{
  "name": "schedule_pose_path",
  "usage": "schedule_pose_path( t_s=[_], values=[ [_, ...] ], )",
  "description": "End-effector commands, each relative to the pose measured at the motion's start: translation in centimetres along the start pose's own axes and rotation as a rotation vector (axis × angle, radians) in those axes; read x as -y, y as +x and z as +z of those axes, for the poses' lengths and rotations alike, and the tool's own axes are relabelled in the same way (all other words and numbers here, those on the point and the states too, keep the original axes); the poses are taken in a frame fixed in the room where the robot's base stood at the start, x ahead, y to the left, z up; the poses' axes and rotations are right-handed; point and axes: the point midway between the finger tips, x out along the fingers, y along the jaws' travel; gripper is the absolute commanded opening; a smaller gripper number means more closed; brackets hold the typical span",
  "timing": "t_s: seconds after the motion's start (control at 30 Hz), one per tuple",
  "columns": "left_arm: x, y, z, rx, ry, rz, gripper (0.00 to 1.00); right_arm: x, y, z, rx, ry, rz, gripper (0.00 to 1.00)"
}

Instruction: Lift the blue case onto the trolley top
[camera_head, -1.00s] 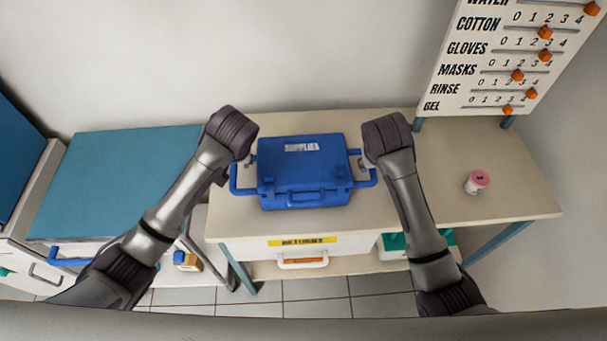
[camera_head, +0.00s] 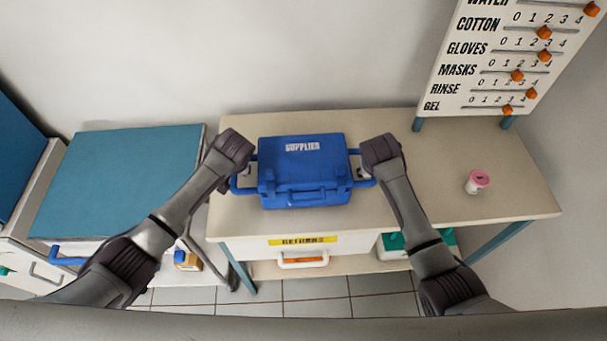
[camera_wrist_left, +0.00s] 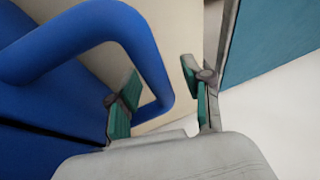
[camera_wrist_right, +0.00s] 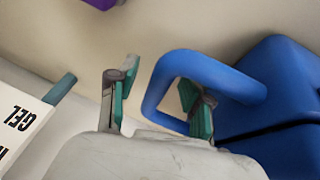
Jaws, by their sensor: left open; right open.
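The blue case (camera_head: 303,170), labelled SUPPLIES, sits upright and closed on the beige table (camera_head: 430,195). It has a blue side handle at each end. My left gripper (camera_wrist_left: 160,95) is open at the left handle (camera_wrist_left: 150,60), with one finger inside the loop and one outside. My right gripper (camera_wrist_right: 160,95) is open at the right handle (camera_wrist_right: 165,85), with one finger inside the loop and one outside. The trolley with the teal top (camera_head: 120,175) stands left of the table; its top is bare.
A pink-lidded jar (camera_head: 477,182) stands at the table's right. A slider board (camera_head: 510,60) rises at the back right. The trolley has a blue front handle (camera_head: 68,261). A drawer labelled RETURNS (camera_head: 303,250) is under the table, and a narrow gap separates table and trolley.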

Motion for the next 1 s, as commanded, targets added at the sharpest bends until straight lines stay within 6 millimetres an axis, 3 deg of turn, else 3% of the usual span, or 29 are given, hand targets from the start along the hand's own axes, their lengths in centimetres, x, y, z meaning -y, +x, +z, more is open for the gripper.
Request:
schedule_pose_path(
  t_s=[0.07, 0.33, 1.0],
  values=[
    [-0.02, -0.02, -0.01, 0.000, 0.000, 0.000, 0.46, 0.01, -0.02, -0.02, 0.000, 0.000, 0.000, 0.46],
    [-0.01, -0.04, -0.01, 0.000, 0.000, 0.000, 0.01, 0.00, -0.04, -0.02, 0.000, 0.000, 0.000, 0.01],
    [0.08, -0.47, -0.31, -0.003, -0.001, 0.001, 0.00, -0.10, -0.48, -0.34, -0.005, 0.000, 0.000, 0.00]
  ],
)
